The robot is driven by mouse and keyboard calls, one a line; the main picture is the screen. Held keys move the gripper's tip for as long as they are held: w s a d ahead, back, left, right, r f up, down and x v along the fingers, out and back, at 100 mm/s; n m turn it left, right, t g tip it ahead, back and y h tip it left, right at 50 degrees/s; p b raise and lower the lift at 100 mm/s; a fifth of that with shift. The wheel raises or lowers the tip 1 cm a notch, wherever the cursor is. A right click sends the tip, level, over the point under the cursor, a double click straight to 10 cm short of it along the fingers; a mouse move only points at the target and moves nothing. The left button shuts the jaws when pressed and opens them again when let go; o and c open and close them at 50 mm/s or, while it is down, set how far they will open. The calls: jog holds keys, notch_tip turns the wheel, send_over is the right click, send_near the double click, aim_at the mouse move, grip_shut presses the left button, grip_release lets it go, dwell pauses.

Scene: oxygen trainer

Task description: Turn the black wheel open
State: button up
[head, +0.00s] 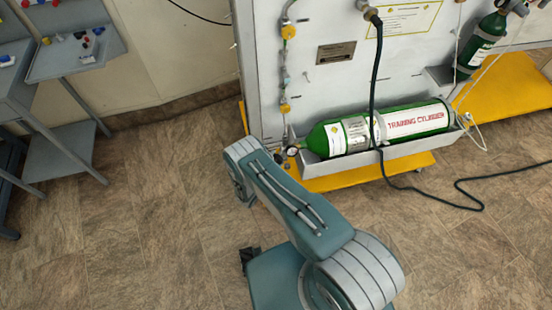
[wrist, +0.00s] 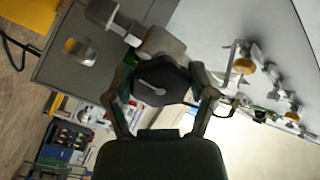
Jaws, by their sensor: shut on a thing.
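The black wheel (wrist: 163,76) is in the middle of the wrist view, with a small pale lever-like mark on its face. My gripper (wrist: 165,98) has one finger on each side of the wheel and is shut on it. A grey metal fitting (wrist: 160,42) sits right behind the wheel. The wheel and my fingers are hidden there behind the arm.
The cylinder lies in a grey tray (head: 350,168) on the white panel (head: 335,88). Yellow valves (head: 288,32) run up the panel's left edge. A grey bench (head: 75,57) stands at left. Floor between is clear.

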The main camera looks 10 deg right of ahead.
jog(key=shift+s+f+n, duration=0.1)
jog(key=shift+f+n, duration=0.1)
jog(key=shift+n, duration=0.5)
jog(key=o, duration=1)
jog(key=shift+o, duration=0.3)
jog(key=shift+a, duration=0.15)
jog(key=shift+r, duration=0.1)
jog(key=v, duration=1.2)
